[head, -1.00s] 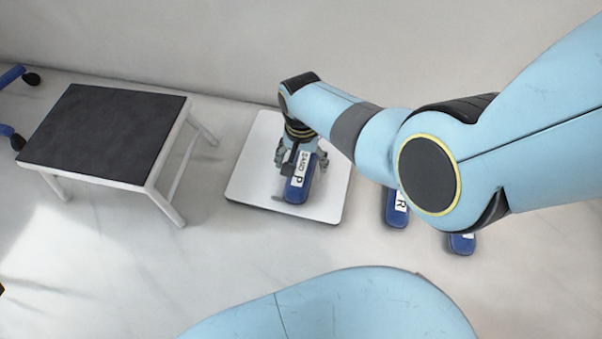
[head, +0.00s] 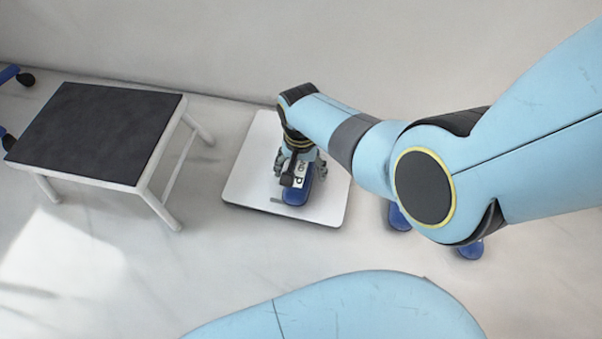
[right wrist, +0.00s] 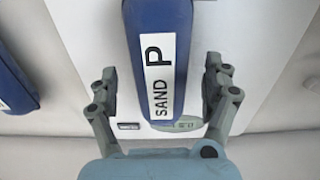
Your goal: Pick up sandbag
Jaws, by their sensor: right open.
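A blue sandbag (head: 297,196) with a white label lies on a white scale plate (head: 249,180). In the right wrist view the sandbag (right wrist: 138,35) reads "SAND P" and lies between the two fingers. My right gripper (head: 294,171) is over the sandbag, partly hiding it in the head view. In the right wrist view the gripper (right wrist: 160,85) is open, with one finger on each side of the bag and a gap on both sides. My left gripper is not in view.
Two more blue bags lie on the floor right of the scale, one (head: 399,218) partly behind my arm, the other (head: 470,250) farther right. A black-topped step stool (head: 95,130) stands to the left. A wall runs behind.

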